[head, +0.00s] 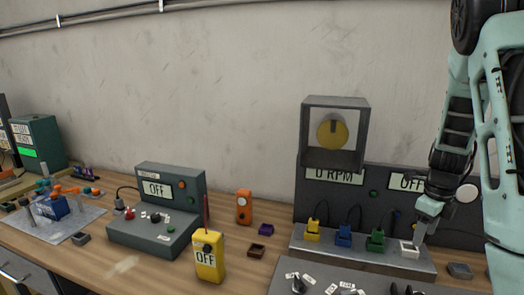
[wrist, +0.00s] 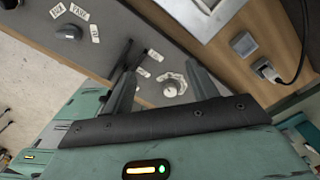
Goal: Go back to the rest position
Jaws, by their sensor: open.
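My gripper (head: 422,228) hangs at the right of the head view, fingers pointing down, close to a white plug or socket (head: 409,249). Whether it touches that part I cannot tell. In the wrist view my gripper (wrist: 160,72) has its two fingers apart with nothing clearly held between them. A grey panel with a knob (wrist: 66,32) and small labels lies beyond the fingers. My arm comes down along the right edge of the head view.
A grey strip (head: 330,256) carries yellow (head: 312,230), blue (head: 343,235) and green (head: 375,240) plugs. Behind stands a dark panel with a boxed yellow disc (head: 333,131). A yellow box (head: 208,257), a console (head: 155,238) and an orange device (head: 244,207) stand left.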

